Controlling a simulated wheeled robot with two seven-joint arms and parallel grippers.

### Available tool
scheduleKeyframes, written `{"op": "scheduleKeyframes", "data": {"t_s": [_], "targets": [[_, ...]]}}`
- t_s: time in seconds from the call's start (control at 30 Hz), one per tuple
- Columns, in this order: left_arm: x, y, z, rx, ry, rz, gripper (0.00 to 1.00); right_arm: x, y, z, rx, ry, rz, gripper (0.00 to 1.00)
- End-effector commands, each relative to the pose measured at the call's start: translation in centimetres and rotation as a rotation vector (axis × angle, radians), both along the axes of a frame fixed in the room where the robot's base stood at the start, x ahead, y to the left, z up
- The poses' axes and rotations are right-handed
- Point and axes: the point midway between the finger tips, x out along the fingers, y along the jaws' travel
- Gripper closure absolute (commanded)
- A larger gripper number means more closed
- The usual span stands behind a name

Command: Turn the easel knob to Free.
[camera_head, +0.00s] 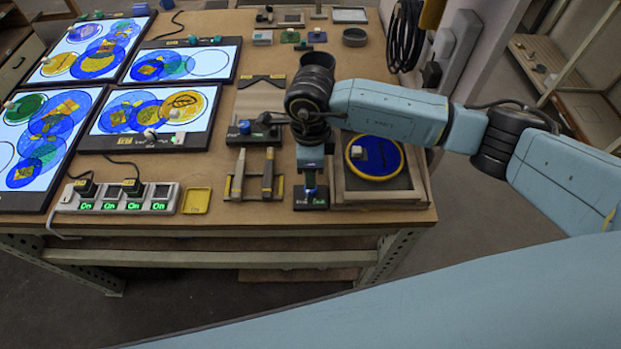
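The easel (378,197) stands near the table's front right corner. It bears a round blue glass disc (380,160) with a yellow rim and a small pale knob on its left side. Left of the easel is a small black block (311,203) with a lit green label too small to read surely; it looks like the knob's base. My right gripper (310,184) points down right over this block. Its fingertips are at or just above it, and they hide any knob there. I cannot tell whether the fingers are open or closed. My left gripper is out of view.
Left of the gripper stand upright tools in a holder (252,177) and a dark blue device (253,132). Lit panels with coloured discs (157,113) fill the table's left. A power strip (117,199) and yellow tray (196,201) lie at the front edge.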

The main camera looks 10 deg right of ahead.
Motion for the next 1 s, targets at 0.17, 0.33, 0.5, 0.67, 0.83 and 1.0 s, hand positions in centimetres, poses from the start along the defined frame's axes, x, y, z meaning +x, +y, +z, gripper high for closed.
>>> {"op": "scheduleKeyframes", "data": {"t_s": [0.17,0.33,0.5,0.67,0.83,1.0], "targets": [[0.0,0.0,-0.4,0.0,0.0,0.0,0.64,0.1,0.0,3.8,-0.001,-0.004,0.001,0.52],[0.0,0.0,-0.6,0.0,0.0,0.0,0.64,0.0,0.0,6.0,0.0,-0.001,-0.001,0.52],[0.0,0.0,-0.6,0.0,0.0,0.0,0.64,0.0,0.0,6.7,-0.001,0.0,0.0,0.52],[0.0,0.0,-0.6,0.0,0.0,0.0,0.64,0.0,0.0,6.7,-0.001,0.0,-0.001,0.52],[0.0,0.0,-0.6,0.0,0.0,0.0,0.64,0.0,0.0,6.7,-0.001,0.0,-0.001,0.52],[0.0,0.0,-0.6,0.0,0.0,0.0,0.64,-0.1,0.1,6.6,0.006,0.003,0.001,0.52]]}}
